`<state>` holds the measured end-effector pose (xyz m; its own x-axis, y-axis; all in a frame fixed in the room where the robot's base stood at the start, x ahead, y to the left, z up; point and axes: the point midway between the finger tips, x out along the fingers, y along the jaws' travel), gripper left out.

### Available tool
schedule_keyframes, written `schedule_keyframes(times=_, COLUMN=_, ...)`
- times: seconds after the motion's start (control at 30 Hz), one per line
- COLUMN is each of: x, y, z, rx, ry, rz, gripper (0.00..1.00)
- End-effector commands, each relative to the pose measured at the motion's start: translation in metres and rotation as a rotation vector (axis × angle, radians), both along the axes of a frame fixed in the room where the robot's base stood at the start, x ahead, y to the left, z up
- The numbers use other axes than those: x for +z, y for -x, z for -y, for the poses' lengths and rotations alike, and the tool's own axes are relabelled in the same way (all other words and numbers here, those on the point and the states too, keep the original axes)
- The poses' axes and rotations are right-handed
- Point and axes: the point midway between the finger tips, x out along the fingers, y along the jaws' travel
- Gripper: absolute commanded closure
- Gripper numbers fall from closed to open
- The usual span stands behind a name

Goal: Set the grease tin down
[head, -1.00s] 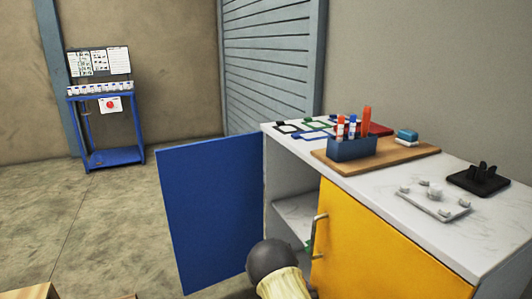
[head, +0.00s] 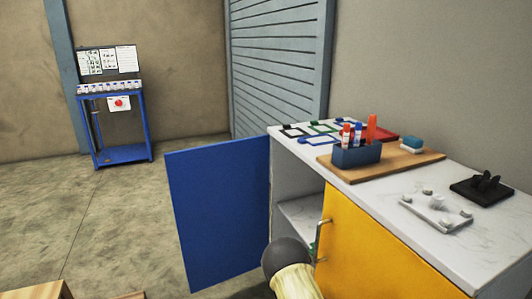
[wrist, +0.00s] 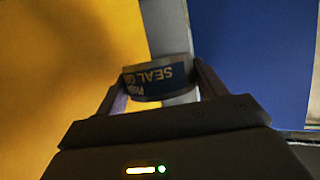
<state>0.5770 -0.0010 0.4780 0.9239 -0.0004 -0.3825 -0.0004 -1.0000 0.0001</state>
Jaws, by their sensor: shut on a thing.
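The grease tin (wrist: 160,84) is a short round tin with a dark blue label reading "SEAL" upside down; it shows in the wrist view. My gripper (wrist: 158,92) is shut on it, one finger on each side. A yellow panel lies to its left and a blue panel to its right in that view. In the head view the tin and gripper cannot be made out. The cabinet there has an open blue door (head: 218,215), a shut yellow door (head: 375,250) and a pale inner shelf (head: 302,215).
The cabinet's marble top (head: 350,205) carries a wooden board (head: 405,164) with a blue pen holder (head: 357,155), a grey tray (head: 436,212) and a black stand (head: 482,190). A blue workbench (head: 122,153) stands far left. Open floor (head: 110,215) lies left of the blue door.

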Motion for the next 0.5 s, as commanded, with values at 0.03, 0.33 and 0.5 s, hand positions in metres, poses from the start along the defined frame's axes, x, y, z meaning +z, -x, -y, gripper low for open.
schedule_keyframes(times=0.03, x=0.009, y=0.000, z=0.000, rx=0.000, ry=0.000, rz=0.002, gripper=0.62)
schedule_keyframes(times=0.33, x=0.052, y=0.004, z=0.000, rx=0.000, ry=0.000, rz=0.002, gripper=0.62)
schedule_keyframes(times=0.5, x=0.082, y=0.008, z=0.000, rx=0.000, ry=0.001, rz=0.001, gripper=0.62)
